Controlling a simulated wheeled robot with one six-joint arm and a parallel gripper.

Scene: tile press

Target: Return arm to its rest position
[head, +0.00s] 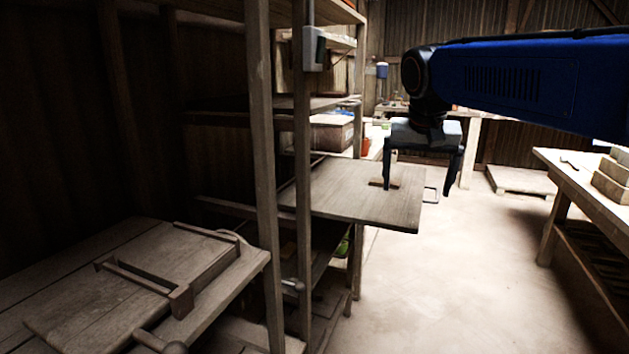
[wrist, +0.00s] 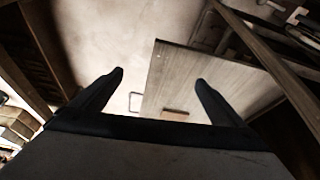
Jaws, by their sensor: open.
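My gripper (head: 421,190) hangs from my blue arm at the upper right in the head view, fingers pointing down. Its two dark fingers are apart, and I see nothing held between them. In the wrist view my gripper (wrist: 160,80) also shows spread fingers. Behind and below it is a wooden board (head: 340,205) sticking out from the shelf, also seen in the wrist view (wrist: 205,75). A small wooden block (head: 384,183) lies on the board and shows in the wrist view too (wrist: 175,115). A metal loop handle (head: 432,194) is at the board's right edge.
A wooden shelf rack (head: 265,150) stands left of my gripper. A bench with a wooden frame (head: 190,300) is at lower left. A workbench (head: 570,180) with stacked blocks (head: 613,180) is at right. A pallet (head: 520,181) lies further back. The floor (head: 450,290) between is clear.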

